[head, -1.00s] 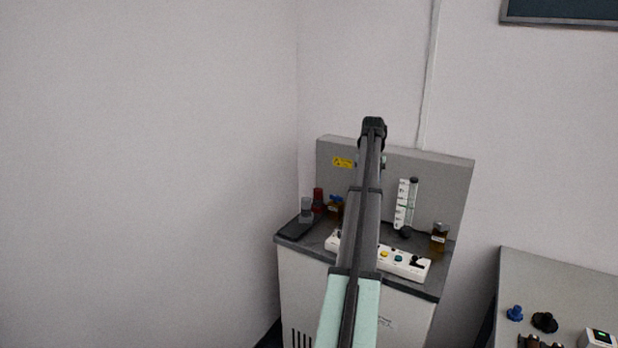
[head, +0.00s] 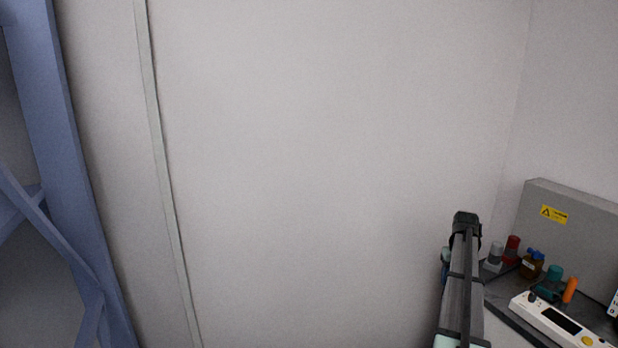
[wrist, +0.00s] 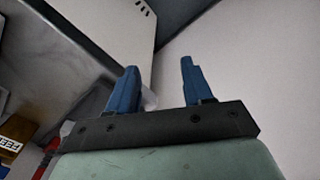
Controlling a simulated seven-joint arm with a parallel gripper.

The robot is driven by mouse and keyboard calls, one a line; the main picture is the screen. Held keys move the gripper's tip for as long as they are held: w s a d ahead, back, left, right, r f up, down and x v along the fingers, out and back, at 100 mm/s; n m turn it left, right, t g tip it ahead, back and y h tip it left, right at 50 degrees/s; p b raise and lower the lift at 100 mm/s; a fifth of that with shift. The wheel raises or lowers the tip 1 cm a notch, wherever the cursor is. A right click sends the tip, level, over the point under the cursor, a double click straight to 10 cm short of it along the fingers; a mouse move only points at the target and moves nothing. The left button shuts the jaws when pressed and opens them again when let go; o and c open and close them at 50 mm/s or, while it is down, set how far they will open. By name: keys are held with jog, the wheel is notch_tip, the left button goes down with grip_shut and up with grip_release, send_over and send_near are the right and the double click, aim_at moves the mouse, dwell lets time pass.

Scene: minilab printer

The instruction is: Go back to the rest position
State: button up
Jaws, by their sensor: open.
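My gripper (wrist: 158,82) shows in the wrist view as two blue fingers standing apart, with nothing held between them. Beyond the fingers are a pale wall and the side of a light cabinet.
On the bench are a red-capped bottle (head: 512,247), a brown bottle (head: 532,264), an orange item (head: 570,289) and a white control box (head: 556,323) before a grey panel (head: 580,232). A blue metal frame (head: 62,150) stands at far left. Bare wall (head: 330,150) fills the middle.

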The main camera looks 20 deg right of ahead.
jog(key=w+a+f+n, duration=0.1)
jog(key=w+a+f, duration=0.3)
jog(key=a, duration=0.7)
jog(key=w+a+f+n, duration=0.1)
jog(key=a+f, duration=0.5)
jog(key=a, duration=0.4)
jog(key=w+a+f+n, duration=0.1)
jog(key=w+a+f, duration=0.25)
jog(key=a, duration=0.75)
jog(key=s+a+f+n, duration=0.1)
jog(key=s+a+f, duration=0.3)
jog(key=a, duration=0.5)
jog(key=s+a+f+n, duration=0.1)
jog(key=s+a+f, duration=0.2)
jog(key=a, duration=0.7)
jog(key=s+a+f+n, duration=0.1)
jog(key=s+a+f, duration=0.3)
jog(key=a, duration=0.5)
jog(key=s+f+g, duration=0.3)
jog(key=s+f, duration=0.7)
jog(key=s, duration=0.4)
jog(key=s+f+g, duration=0.3)
jog(key=s+f, duration=0.7)
jog(key=s, duration=0.5)
jog(key=shift+s+a+g, duration=0.2)
jog(key=shift+s+g, duration=0.1)
jog(key=shift+g, duration=0.1)
jog(key=shift+f, duration=0.1)
